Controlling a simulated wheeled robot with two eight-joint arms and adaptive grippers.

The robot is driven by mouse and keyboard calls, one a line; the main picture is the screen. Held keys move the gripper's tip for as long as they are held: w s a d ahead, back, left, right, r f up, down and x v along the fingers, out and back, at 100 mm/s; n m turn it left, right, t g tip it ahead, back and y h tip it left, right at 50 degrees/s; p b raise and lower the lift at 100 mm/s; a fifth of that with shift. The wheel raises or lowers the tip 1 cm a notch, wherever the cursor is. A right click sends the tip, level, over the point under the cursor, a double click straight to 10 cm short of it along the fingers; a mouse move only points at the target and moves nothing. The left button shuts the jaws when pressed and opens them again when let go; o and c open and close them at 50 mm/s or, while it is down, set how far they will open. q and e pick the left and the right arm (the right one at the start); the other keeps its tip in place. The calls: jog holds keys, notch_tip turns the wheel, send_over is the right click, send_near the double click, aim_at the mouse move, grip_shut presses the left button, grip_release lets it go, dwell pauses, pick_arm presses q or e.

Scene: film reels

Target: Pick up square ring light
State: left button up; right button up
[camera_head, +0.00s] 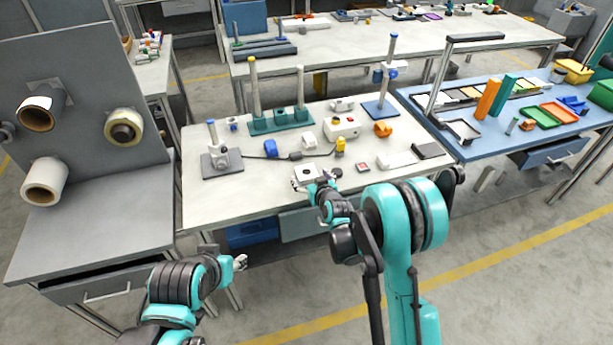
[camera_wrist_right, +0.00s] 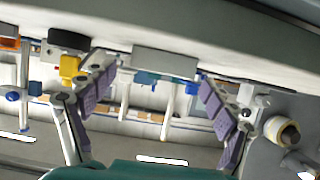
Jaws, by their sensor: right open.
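The square ring light appears to be the flat pale square with a dark centre (camera_head: 306,171) near the front middle of the white workbench. My right gripper (camera_head: 311,183) is at its near side, low over the bench. In the right wrist view, which is upside down, the purple-padded fingers of my right gripper (camera_wrist_right: 150,90) are spread wide. A pale flat block (camera_wrist_right: 165,62), likely the same light seen edge-on, lies ahead between them; I cannot tell whether they touch it. My left gripper (camera_head: 240,262) hangs below bench height at the left; its jaws are too small to read.
A yellow-topped part (camera_head: 340,146) and a white box with a red button (camera_head: 341,127) stand behind the light. Bare benchtop (camera_head: 235,199) is at front left.

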aim_at(305, 170)
jog(key=b+x, duration=0.1)
jog(key=x, duration=0.3)
jog(key=shift+w+a+r, duration=0.1)
jog(key=c, duration=1.4)
jog(key=shift+r, duration=0.15)
